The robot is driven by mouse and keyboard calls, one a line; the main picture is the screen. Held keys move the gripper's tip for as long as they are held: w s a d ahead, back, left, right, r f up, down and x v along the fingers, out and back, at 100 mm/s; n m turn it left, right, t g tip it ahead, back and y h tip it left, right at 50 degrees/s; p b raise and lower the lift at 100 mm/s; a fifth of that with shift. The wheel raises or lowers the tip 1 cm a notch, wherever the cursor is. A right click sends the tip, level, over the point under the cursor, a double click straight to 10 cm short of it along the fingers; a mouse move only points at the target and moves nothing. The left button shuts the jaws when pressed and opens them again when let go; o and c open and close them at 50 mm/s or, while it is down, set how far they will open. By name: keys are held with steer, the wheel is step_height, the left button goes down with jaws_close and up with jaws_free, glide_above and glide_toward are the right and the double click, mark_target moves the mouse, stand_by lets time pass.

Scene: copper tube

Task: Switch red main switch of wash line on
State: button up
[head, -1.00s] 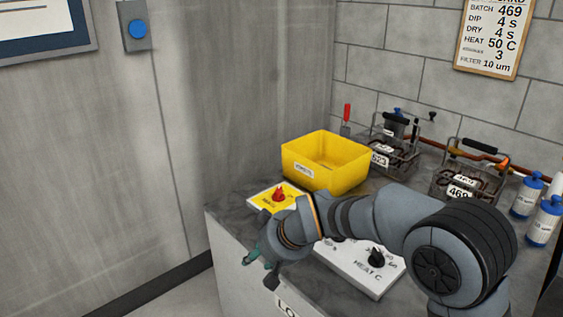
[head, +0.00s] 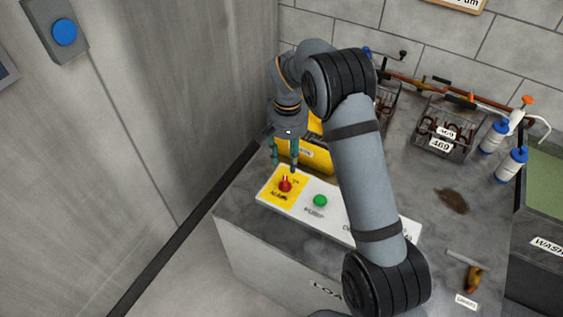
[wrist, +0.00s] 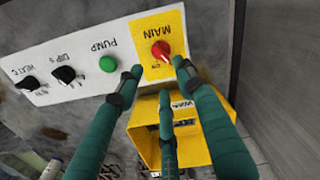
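The red main switch (head: 285,185) is a rotary knob on a yellow plate (head: 268,190) at the left end of the white control panel. The wrist view shows the red switch (wrist: 161,50) with the label MAIN, upside down there. My gripper (head: 284,162) points down above and slightly behind the switch in the head view. In the wrist view its green fingers (wrist: 158,78) are spread, with nothing between them. The knob shows just beyond the fingertips; no contact is clear.
A green pump button (head: 320,201) sits right of the switch, with black dials (wrist: 64,75) farther along the panel. A yellow bin (head: 318,160) stands close behind, partly hidden by my arm. Wire baskets (head: 440,132) and blue-white bottles (head: 511,163) stand at the back right.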

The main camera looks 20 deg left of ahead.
mark_target(285, 183)
step_height(285, 183, down, 10)
steer(key=shift+s+d+r+p, duration=0.1)
steer(key=shift+r+p, duration=0.15)
steer(key=shift+p, duration=0.25)
steer(key=c, duration=0.4)
jaws_close()
